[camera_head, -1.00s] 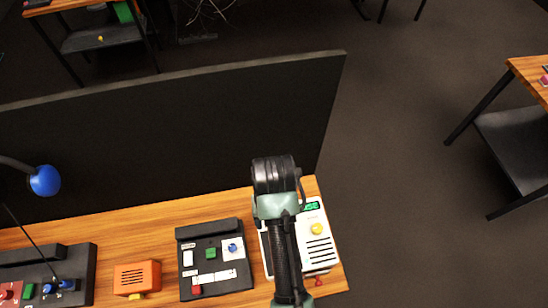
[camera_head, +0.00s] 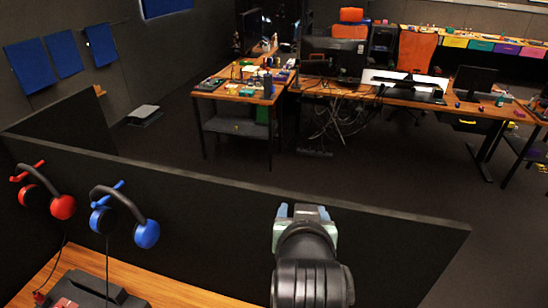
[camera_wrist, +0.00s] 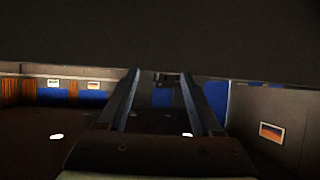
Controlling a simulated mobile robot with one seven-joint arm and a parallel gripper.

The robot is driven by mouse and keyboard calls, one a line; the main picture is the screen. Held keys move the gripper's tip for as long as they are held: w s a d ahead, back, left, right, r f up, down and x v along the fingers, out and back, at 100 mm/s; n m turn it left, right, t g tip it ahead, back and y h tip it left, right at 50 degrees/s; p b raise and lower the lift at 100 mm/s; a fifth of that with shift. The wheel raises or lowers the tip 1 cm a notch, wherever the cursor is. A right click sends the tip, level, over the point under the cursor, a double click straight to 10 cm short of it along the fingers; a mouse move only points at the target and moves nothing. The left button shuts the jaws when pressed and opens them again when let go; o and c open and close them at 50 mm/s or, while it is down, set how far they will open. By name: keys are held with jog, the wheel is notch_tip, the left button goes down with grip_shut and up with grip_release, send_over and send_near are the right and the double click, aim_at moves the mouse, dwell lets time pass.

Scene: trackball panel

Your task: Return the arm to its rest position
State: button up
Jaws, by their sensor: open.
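My gripper (camera_head: 303,211) is raised in front of the dark partition in the head view, at the lower middle. Its two pale blue-grey fingertips point up and away, and my black wrist hides most of the hand. In the wrist view my gripper (camera_wrist: 160,92) shows its two long fingers apart with nothing between them. It touches nothing that I can see. The trackball panel is out of view.
A dark partition (camera_head: 390,245) stands behind the wooden table (camera_head: 160,292). Red headphones (camera_head: 62,207) and blue headphones (camera_head: 146,234) hang on it at left. Far desks (camera_head: 410,95) stand beyond open floor.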

jog(key=a+r+n+t+y, duration=0.1)
jog(key=a+r+t, duration=0.35)
jog(key=r, duration=0.85)
jog(key=s+r+t+b, duration=0.3)
jog(key=s+r+t, duration=0.2)
jog(key=r, duration=0.5)
jog(key=s+r+t+b, duration=0.3)
jog(key=s+r+t, duration=0.2)
jog(key=s+r, duration=0.3)
notch_tip(320, 180, up, 2)
jog(key=shift+s+a+r+t+b, duration=0.15)
jog(key=shift+a+t+b, duration=0.1)
jog(key=shift+t+b, duration=0.1)
